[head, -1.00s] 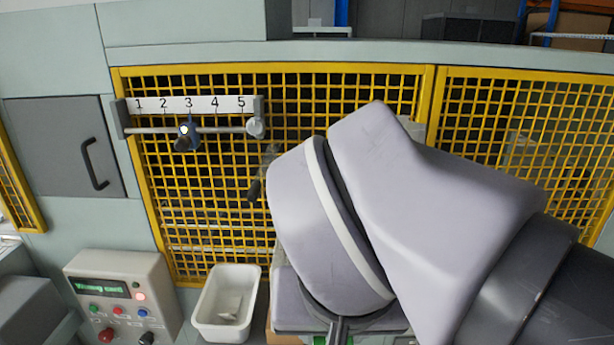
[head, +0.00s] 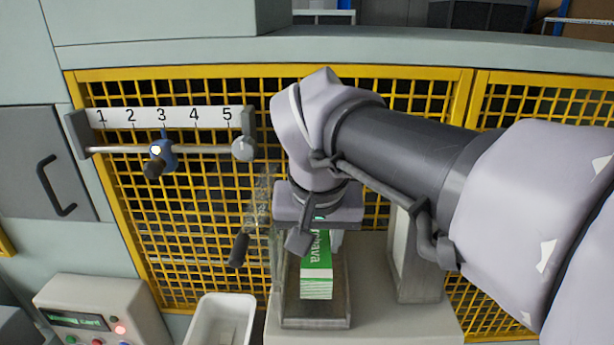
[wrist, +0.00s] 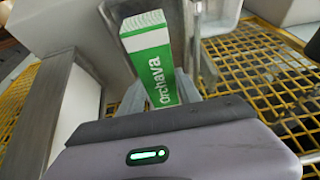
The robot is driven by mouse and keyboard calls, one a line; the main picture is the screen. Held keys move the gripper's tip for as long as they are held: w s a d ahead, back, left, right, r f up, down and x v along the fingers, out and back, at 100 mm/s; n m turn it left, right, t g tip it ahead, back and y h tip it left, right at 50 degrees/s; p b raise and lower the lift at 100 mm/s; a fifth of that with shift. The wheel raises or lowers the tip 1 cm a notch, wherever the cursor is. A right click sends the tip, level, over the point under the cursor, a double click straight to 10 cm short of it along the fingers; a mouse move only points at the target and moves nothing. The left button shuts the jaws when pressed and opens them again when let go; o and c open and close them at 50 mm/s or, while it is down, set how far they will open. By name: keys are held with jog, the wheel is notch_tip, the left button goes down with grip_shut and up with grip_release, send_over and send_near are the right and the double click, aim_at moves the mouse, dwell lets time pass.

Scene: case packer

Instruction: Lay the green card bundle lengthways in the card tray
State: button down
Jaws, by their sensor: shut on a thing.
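The green card bundle (head: 317,278), green and white with "Orchava" lettering, is in my gripper (head: 318,238). In the wrist view the bundle (wrist: 152,62) stands out lengthways from between the two fingers of my gripper (wrist: 158,95), which is shut on it. The grey card tray (head: 316,323) is a long, narrow channel below. In the head view the bundle lies over the tray, roughly along its length, with its near end short of the tray's front wall. I cannot tell whether it touches the tray floor. My wrist hides the far end.
A grey post (head: 418,262) stands close to the right of the tray. A clear guard with a black handle (head: 238,250) is at its left. A white bin (head: 222,318) and control box (head: 100,312) are further left. Yellow mesh (head: 200,220) is behind.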

aim_at(315, 255)
jog(key=shift+w, duration=0.2)
notch_tip(315, 255, down, 4)
jog(key=b, duration=0.3)
jog(key=shift+a, duration=0.1)
jog(key=shift+w+r, duration=0.15)
jog(key=shift+r, duration=0.05)
jog(key=shift+f, duration=0.15)
jog(key=c, duration=1.1)
grip_release()
jog(key=p+v, duration=0.6)
jog(key=v, duration=0.6)
jog(key=shift+p, duration=0.35)
